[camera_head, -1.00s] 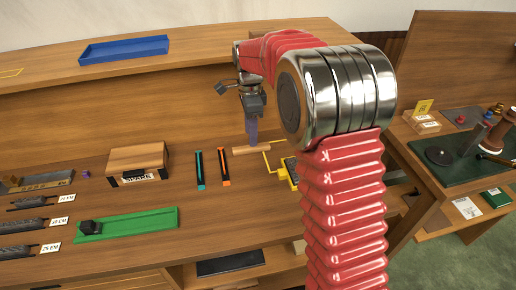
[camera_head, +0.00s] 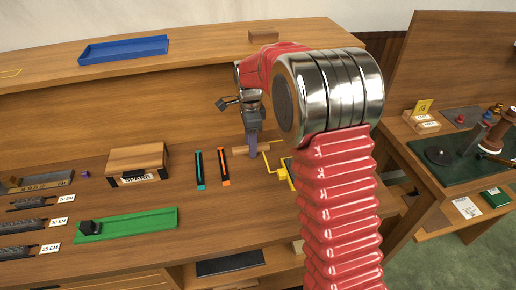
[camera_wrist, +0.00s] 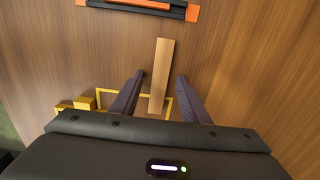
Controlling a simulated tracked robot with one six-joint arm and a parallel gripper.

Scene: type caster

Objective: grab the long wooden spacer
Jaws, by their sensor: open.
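The long wooden spacer (camera_wrist: 161,72) is a plain light-wood bar lying on the bench. In the head view it (camera_head: 240,150) lies just right of the orange-marked black strip, partly hidden by my gripper. My gripper (camera_wrist: 158,74) is open in the wrist view, with one dark finger on each side of the spacer and gaps to both. In the head view my gripper (camera_head: 253,154) points down at the spacer. I cannot tell whether the fingertips touch the bench.
Black strips with orange (camera_head: 223,168) and teal (camera_head: 200,170) lie left. A wooden box (camera_head: 138,161) and green tray (camera_head: 135,224) are farther left.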

